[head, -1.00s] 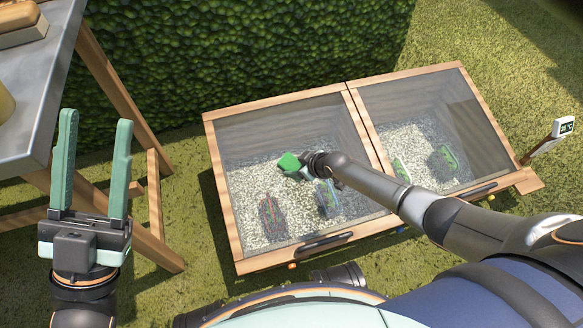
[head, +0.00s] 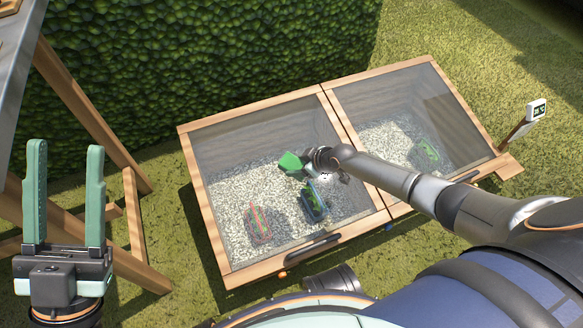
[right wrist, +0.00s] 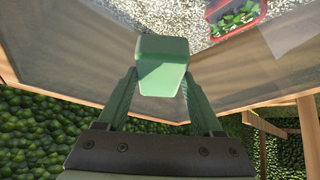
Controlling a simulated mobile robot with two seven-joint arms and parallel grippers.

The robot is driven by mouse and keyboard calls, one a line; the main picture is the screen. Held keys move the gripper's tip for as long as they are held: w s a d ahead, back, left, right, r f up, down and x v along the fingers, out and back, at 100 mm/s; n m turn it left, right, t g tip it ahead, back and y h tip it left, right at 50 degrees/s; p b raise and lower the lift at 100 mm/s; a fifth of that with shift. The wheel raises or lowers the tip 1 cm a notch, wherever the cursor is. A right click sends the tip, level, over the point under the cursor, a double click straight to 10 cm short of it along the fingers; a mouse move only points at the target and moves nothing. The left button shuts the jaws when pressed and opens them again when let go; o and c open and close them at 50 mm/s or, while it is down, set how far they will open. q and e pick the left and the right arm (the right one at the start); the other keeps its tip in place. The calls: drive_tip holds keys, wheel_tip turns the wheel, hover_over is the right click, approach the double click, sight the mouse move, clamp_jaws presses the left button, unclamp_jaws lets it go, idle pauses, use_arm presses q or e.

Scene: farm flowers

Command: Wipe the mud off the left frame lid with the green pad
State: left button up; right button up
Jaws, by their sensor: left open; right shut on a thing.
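The left frame lid (head: 262,135) is a clear pane in a wooden frame, closed over a gravel bed. I cannot make out distinct mud on it; its upper part looks greyish. My right gripper (head: 303,167) is over this lid, right of its middle, shut on the green pad (head: 290,162). In the right wrist view the pad (right wrist: 162,65) sits between the fingertips of the right gripper (right wrist: 160,88), against or just above the pane; I cannot tell if it touches. My left gripper (head: 65,148) is open and empty at the left, away from the lid.
The right frame lid (head: 400,100) adjoins on the right, with a thermometer sign (head: 535,110) beyond it. A red-rimmed tray (head: 258,222) and a blue-rimmed tray (head: 314,202) lie under the left lid. A hedge (head: 200,60) stands behind. A wooden table leg (head: 95,115) is near my left gripper.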

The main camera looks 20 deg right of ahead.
drive_tip(key=shift+d, duration=1.95)
drive_tip(key=shift+f, duration=0.1)
drive_tip(key=shift+s+r+p, duration=0.1)
drive_tip(key=shift+r+p, duration=0.4)
drive_tip(key=shift+p, duration=0.05)
drive_tip(key=r+p, duration=0.2)
drive_tip(key=s+r+p, duration=0.1)
drive_tip(key=r+p, duration=0.2)
drive_tip(key=shift+r, duration=0.15)
drive_tip(key=r+p, duration=0.2)
drive_tip(key=p, duration=0.1)
drive_tip(key=shift+s+r, duration=0.3)
drive_tip(key=shift+r, duration=0.05)
